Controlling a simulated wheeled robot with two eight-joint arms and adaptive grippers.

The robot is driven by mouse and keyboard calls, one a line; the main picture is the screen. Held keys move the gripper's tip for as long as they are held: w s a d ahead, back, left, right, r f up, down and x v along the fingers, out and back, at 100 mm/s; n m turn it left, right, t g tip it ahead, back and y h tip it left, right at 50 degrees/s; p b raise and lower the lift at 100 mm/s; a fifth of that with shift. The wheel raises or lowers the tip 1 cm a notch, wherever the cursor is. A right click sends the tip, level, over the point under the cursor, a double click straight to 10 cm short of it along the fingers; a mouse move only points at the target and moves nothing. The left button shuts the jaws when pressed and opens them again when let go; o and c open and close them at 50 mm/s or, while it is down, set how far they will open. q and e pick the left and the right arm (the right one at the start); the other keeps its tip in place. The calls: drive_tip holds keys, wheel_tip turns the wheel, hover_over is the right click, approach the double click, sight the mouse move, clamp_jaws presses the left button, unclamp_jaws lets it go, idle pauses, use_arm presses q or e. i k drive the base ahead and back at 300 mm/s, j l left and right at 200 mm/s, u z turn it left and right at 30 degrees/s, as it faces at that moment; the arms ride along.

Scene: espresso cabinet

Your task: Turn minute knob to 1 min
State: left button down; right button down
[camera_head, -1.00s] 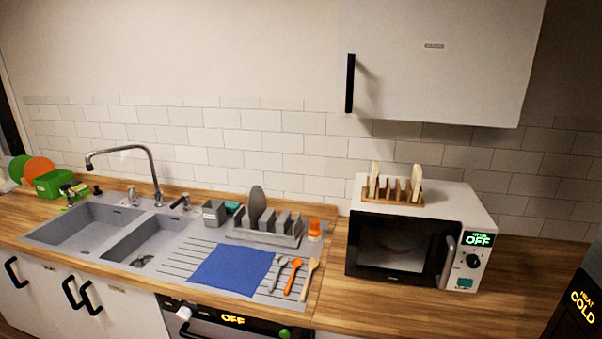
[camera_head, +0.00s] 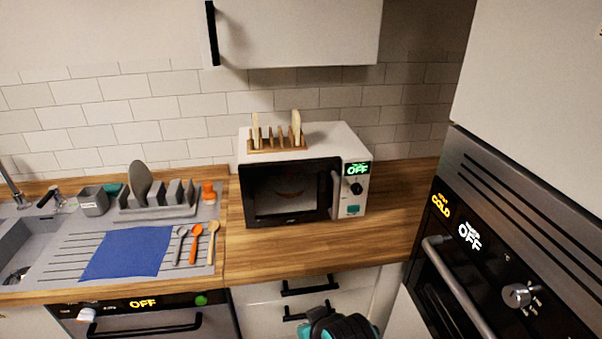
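A white and black microwave (camera_head: 290,188) stands on the wooden counter, door shut. On its right panel are a green display reading OFF (camera_head: 357,169), a round black knob (camera_head: 355,188) and a teal button (camera_head: 352,209). The knob's markings are too small to read. A black and teal part of my arm, which looks like the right gripper (camera_head: 340,327), enters at the bottom edge, well below and apart from the microwave. Its fingertips cannot be made out. My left gripper is out of view.
A dark built-in oven (camera_head: 497,250) with a silver knob (camera_head: 518,295) and COLD and OFF displays stands at the right. A wooden rack with toast (camera_head: 275,140) sits on the microwave. The counter (camera_head: 300,248) before the microwave is clear. A drawer handle (camera_head: 307,287) sticks out below.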

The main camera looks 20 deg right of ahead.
sight(356, 189)
drive_tip(key=z, duration=1.25)
drive_tip(key=i+j+z, duration=0.15)
drive_tip(key=j+z, duration=0.15)
drive_tip(key=z, duration=0.2)
drive_tip(key=i+j+z, duration=0.1)
drive_tip(key=j+z, duration=0.6)
drive_tip(key=z, duration=0.25)
